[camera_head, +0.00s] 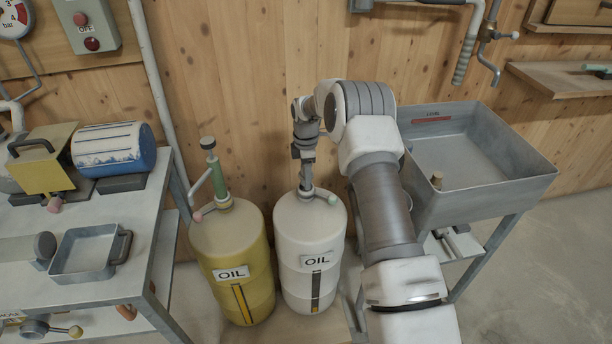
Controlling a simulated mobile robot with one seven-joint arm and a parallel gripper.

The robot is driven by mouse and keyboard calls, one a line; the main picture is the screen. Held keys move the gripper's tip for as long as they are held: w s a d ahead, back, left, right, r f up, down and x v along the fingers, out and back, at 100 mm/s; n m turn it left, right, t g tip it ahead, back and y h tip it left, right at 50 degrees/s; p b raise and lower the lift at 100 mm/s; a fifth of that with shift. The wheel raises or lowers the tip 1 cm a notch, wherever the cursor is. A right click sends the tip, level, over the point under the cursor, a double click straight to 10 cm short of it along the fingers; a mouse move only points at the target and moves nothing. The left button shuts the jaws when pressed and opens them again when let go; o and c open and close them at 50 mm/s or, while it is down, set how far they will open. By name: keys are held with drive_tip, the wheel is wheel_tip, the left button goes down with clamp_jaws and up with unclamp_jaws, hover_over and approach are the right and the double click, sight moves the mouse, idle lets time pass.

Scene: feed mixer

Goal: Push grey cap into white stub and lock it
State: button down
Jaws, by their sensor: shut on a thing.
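My gripper (307,172) points down right above the stub. It is shut on a small grey piece, which appears to be the grey cap (307,184). The piece is at the stub's mouth, mostly hidden by the fingers. I cannot tell how deep it sits.
A yellow oil drum (232,260) with a green hand pump (217,180) stands close on the left. A metal table (150,225) with a tray (85,252) is further left. A grey trough (470,190) stands right of my arm. A wooden wall is behind.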

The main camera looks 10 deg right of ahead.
drive_tip(key=shift+f+b, duration=0.55)
drive_tip(key=shift+f, duration=0.35)
idle(0.5)
drive_tip(key=shift+c, duration=0.6)
unclamp_jaws()
drive_tip(key=shift+r, duration=0.1)
wheel_tip(320, 180, up, 17)
drive_tip(key=p, duration=0.3)
drive_tip(key=shift+r+p, duration=0.2)
drive_tip(key=shift+p, duration=0.15)
drive_tip(key=shift+r, duration=0.1)
